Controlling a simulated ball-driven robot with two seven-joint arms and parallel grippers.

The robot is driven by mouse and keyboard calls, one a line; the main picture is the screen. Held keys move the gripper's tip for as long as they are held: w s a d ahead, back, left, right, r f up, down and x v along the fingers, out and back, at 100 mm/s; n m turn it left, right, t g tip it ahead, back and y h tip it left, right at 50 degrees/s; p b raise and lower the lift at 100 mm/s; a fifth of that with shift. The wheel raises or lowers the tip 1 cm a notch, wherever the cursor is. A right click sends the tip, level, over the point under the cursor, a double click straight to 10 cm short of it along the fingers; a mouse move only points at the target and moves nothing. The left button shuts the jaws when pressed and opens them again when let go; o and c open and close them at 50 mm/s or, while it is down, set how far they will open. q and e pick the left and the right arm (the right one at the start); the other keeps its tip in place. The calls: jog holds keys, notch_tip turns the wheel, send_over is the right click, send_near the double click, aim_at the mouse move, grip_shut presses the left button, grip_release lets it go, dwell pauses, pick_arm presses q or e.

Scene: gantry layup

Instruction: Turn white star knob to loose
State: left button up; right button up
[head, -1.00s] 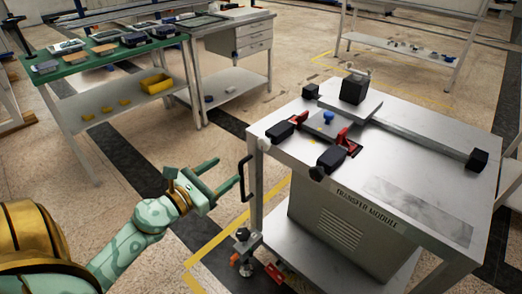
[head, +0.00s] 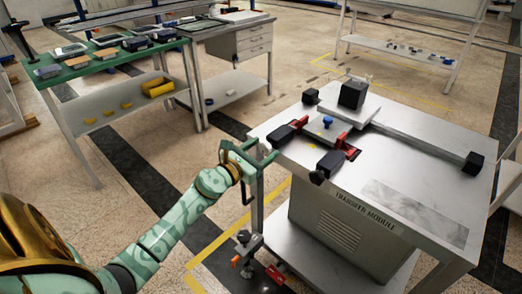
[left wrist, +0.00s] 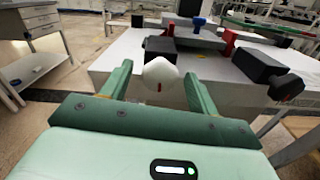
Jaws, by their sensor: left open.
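The white star knob (left wrist: 161,75) shows in the left wrist view at the near edge of the transfer table, with a small red mark on its face. My left gripper (head: 263,153) is open and empty, at the table's near left corner in the head view. In the left wrist view its two green fingers point toward the knob, which appears between their tips; I cannot tell whether they touch it. In the head view I cannot make the knob out; the gripper covers that spot. My right gripper is not in view.
The metal transfer table (head: 418,165) carries a blue knob (head: 327,122), red clamps with black handles (head: 331,162), and a black block (head: 353,93). A green-topped bench (head: 122,57) is at the back left. Floor between them is clear.

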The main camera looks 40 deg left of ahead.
pick_arm(q)
jog(key=c, duration=1)
